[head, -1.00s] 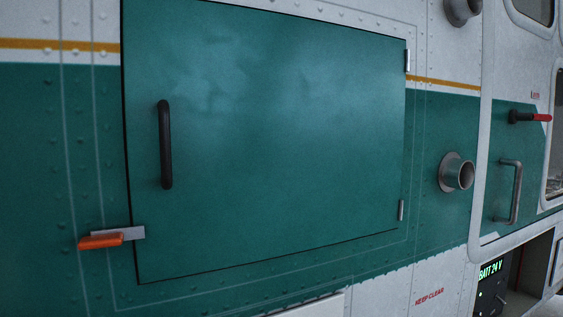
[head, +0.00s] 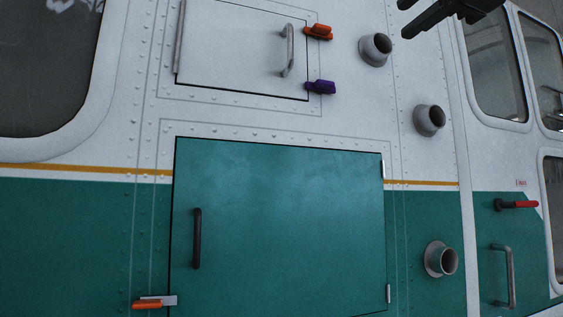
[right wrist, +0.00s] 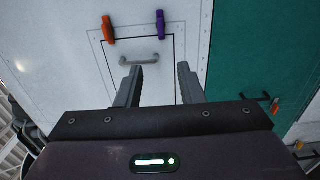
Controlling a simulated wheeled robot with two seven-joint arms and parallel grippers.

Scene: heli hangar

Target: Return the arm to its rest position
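My right gripper (head: 455,14) shows dark at the top right of the head view, in front of the white upper fuselage. In the right wrist view its two fingers (right wrist: 158,85) stand apart with nothing between them, so it is open and empty. Beyond the fingers is the white upper hatch (right wrist: 150,68) with its grey handle; the gripper is apart from it. In the head view this hatch (head: 240,45) is closed, with an orange latch (head: 318,32) and a purple latch (head: 321,87) at its right edge. My left gripper is not in view.
The green lower hatch (head: 280,220) is closed, with a black handle (head: 197,238) and an orange-tipped latch (head: 150,303). Grey round ports (head: 430,120) stick out from the fuselage. A door at right has a grey handle (head: 510,277) and a red-tipped lever (head: 516,204).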

